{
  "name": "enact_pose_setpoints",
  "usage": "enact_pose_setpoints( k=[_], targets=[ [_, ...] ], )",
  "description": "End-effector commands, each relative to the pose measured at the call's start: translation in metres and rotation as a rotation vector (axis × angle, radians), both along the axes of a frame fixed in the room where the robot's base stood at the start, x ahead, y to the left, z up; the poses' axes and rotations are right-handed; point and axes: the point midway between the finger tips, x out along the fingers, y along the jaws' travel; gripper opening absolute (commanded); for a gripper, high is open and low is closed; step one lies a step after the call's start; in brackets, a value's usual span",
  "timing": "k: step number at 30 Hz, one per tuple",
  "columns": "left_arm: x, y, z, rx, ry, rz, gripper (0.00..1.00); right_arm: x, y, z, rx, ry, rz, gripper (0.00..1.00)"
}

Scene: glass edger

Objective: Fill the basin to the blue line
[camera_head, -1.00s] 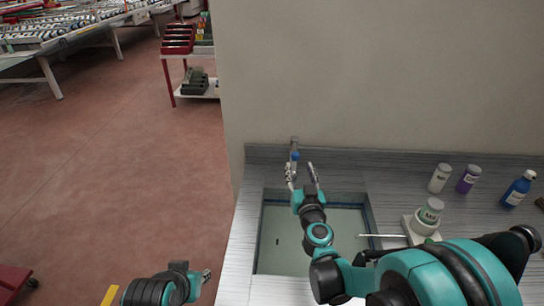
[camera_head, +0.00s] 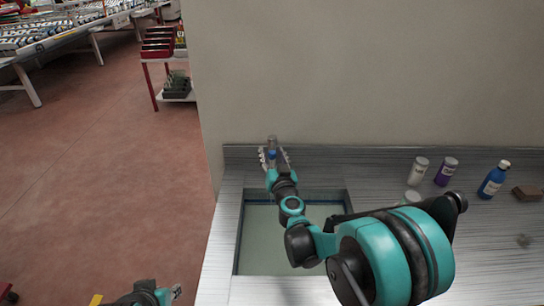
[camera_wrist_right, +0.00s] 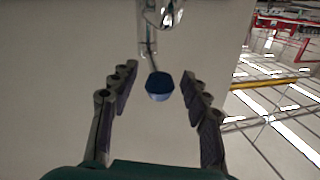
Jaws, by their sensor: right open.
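The basin (camera_head: 240,240) is sunk in the grey counter, with a pale greenish inside. A dark blue line (camera_head: 315,203) runs along its back inner wall; I cannot tell the water level. A metal tap (camera_head: 272,140) with a blue part stands behind the basin. In the right wrist view the tap's blue knob (camera_wrist_right: 160,86) lies between my fingers, with gaps on both sides. My right gripper (camera_head: 273,158) is open around it, apparently not touching. My arm hides part of the basin. My left gripper (camera_head: 175,292) is at the bottom edge, its jaws unclear.
The wall rises close behind the tap. A red-framed shelf (camera_head: 165,70) stands far left.

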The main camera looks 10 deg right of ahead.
Motion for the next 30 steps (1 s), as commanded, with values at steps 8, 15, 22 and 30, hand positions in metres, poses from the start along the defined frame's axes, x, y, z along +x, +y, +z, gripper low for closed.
enact_pose_setpoints(
  k=[8, 15, 22, 30],
  targets=[
    [0.0, 0.0, 0.0, 0.0, 0.0, 0.0, 0.3, 0.0, 0.0, 0.0, 0.0, 0.0, 0.0, 0.21],
    [0.0, 0.0, 0.0, 0.0, 0.0, 0.0, 0.3, 0.0, 0.0, 0.0, 0.0, 0.0, 0.0, 0.0],
    [0.0, 0.0, 0.0, 0.0, 0.0, 0.0, 0.3, 0.0, -0.002, 0.0, 0.0, 0.0, 0.007, 0.0],
    [0.0, 0.0, -0.001, 0.0, 0.0, 0.0, 0.3, -0.001, -0.016, 0.0, -0.001, 0.001, 0.106, 0.0]
  ],
)
